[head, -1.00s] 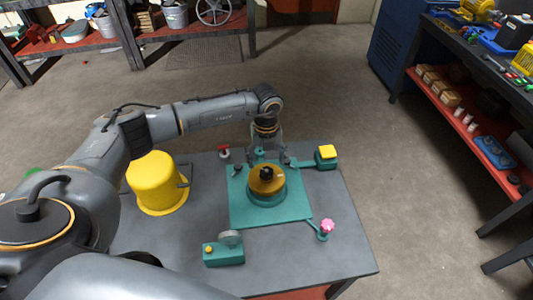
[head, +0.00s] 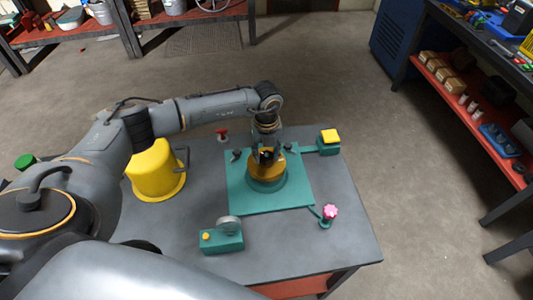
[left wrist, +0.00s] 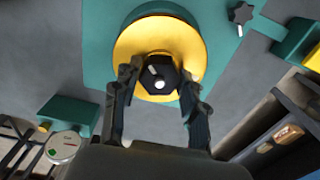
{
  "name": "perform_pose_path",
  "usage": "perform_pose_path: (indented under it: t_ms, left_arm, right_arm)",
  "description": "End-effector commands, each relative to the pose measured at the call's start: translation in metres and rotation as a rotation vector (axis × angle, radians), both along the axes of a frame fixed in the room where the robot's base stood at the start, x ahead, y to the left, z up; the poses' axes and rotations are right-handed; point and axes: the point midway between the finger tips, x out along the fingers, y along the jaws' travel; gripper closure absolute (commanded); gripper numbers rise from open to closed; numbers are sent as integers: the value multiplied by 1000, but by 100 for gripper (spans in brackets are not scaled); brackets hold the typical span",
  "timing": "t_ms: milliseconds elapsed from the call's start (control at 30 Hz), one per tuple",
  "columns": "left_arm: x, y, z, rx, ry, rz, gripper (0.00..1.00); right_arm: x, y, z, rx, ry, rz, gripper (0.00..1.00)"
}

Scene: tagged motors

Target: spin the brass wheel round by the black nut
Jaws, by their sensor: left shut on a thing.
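The brass wheel (head: 258,172) lies flat on a round teal base on the teal plate (head: 240,198) on the grey table. In the left wrist view the wheel (left wrist: 140,57) shows as a yellow disc with the black nut (left wrist: 160,76) at its middle. My left gripper (head: 266,157) points down over the wheel. In the left wrist view its two fingers (left wrist: 160,80) stand on either side of the nut, shut on it. In the head view the fingers mostly hide the nut. My right gripper is not in view.
A yellow bucket (head: 155,172) stands left of the plate. A teal block with a yellow top (head: 330,138), a pink knob (head: 330,211) and a teal box with a grey dial (head: 222,238) stand around the plate. The table's front right is clear.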

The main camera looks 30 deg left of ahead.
Motion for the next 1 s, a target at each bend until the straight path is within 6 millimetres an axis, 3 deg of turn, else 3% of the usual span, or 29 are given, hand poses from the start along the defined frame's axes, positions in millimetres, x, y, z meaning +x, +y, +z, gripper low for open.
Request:
perform_pose_path:
  t_ms: [167, 1000]
  left_arm:
    - [0, 1, -4, 1, 0, -127, 80]
    - [0, 0, -3, 1, 1, -1261, 80]
  right_arm:
    - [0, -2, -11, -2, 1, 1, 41]
    - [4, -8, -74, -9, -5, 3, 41]
